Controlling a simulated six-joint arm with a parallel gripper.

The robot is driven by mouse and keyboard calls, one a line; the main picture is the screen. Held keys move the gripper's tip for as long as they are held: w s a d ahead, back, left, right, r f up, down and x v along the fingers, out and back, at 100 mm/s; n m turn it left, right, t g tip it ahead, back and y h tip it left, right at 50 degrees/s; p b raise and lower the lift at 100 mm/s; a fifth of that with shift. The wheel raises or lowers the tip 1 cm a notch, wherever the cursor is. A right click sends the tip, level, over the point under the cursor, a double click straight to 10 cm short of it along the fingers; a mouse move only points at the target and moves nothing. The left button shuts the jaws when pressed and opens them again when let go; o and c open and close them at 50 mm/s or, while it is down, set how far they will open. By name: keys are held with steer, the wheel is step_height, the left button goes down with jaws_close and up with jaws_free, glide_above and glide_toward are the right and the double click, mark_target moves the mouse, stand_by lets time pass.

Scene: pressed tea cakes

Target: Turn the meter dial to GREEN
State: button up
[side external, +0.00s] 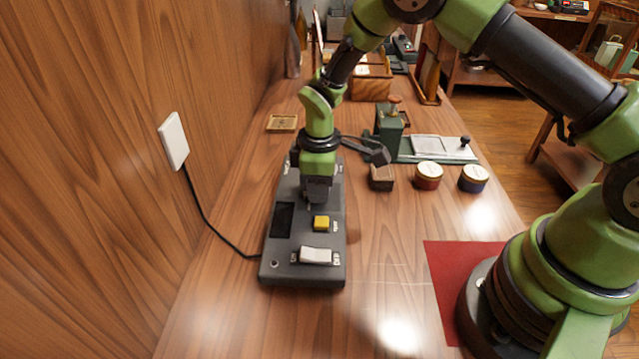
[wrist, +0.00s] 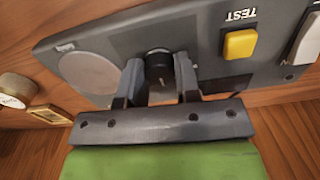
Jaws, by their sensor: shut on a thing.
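The meter (side external: 282,255) is a dark grey box lying on the table near the wall. It carries a yellow TEST button (side external: 321,223), a white rocker switch (side external: 316,255) and a dark display (side external: 283,220). My gripper (side external: 313,203) points down over the meter's far half. In the wrist view my gripper (wrist: 160,88) is shut on the black dial (wrist: 158,62), with one finger on each side of it. A pale round disc (wrist: 88,70) lies on the meter left of the dial. The dial's colour marks are not visible, so its setting cannot be told.
A black cable runs from the meter to a white wall plate (side external: 173,141). To the right stand a red tin (side external: 428,177), a blue tin (side external: 473,179), a small brown block (side external: 381,178) and a green press (side external: 390,128). A red mat (side external: 445,265) lies near my base.

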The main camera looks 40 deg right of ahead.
steer(key=o, duration=0.9)
step_height(320, 180, up, 10)
steer(key=shift+r, duration=0.1)
steer(key=s+d+r+m+t+y, duration=0.2)
steer(key=s+r+m+t, duration=0.45)
steer(key=s+r, duration=0.9)
steer(key=s+m, duration=0.2)
steer(key=s+r+m, duration=0.1)
steer(key=s, duration=0.1)
steer(key=s+r+m, duration=0.1)
steer(key=s+m, duration=0.1)
steer(key=shift+s+d+r+m+t, duration=0.1)
steer(key=shift+s+r+m+t, duration=0.05)
steer(key=shift+s+m+t, duration=0.15)
